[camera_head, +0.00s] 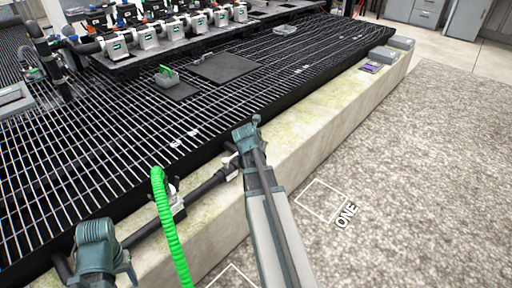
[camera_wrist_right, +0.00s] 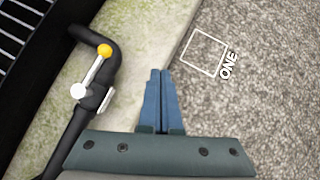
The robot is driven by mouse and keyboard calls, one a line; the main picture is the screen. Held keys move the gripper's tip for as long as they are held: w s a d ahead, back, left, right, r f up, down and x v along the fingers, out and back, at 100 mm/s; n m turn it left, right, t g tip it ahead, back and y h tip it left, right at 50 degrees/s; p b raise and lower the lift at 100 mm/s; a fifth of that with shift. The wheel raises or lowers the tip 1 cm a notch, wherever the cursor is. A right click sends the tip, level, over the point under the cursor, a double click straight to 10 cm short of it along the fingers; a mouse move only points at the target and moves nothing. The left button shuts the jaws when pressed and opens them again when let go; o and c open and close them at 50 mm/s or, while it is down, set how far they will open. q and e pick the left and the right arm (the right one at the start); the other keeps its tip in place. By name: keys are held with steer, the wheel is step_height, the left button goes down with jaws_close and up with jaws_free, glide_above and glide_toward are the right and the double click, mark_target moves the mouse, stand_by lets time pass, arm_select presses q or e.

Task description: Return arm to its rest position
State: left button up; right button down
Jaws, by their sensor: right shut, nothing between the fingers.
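In the right wrist view my right gripper (camera_wrist_right: 161,73) is shut, with its two blue fingers side by side and nothing between them. It hangs over the border of the pale concrete ledge (camera_wrist_right: 135,30) and the gravelly floor, touching nothing that I can see. In the head view my right arm (camera_head: 262,190) reaches up from the bottom, its bent joint over the ledge; its gripper cannot be made out there. Part of my left arm (camera_head: 98,250) shows at the lower left; its gripper is not visible.
A black pipe (camera_wrist_right: 70,140) with a yellow-and-white-ended handle lies left of my right gripper. A green coiled hose (camera_head: 168,225) crosses it in the head view. A black grating (camera_head: 110,140) carries a valve manifold (camera_head: 150,38). Gravelly floor (camera_head: 430,190) marked "ONE" is clear at right.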

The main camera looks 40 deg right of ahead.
stand_by(0.5)
steer(key=a+f+m+g+y, duration=0.15)
steer(key=a+m, duration=0.35)
steer(key=a, duration=0.7)
steer(key=a+f+m+t+y, duration=0.15)
steer(key=a+m, duration=0.25)
steer(key=a, duration=0.8)
steer(key=s+a+f+m+g+y, duration=0.15)
steer(key=s+a+m, duration=0.4)
steer(key=a, duration=0.55)
steer(key=s+a+m+g+y, duration=0.1)
steer(key=s+a+m+g, duration=0.35)
steer(key=a, duration=0.75)
step_height(320, 180, up, 34)
steer(key=s+m+t+p, duration=0.1)
steer(key=s+p, duration=0.1)
steer(key=p, duration=3.2)
steer(key=shift+s+t, duration=0.2)
steer(key=shift+t, duration=0.2)
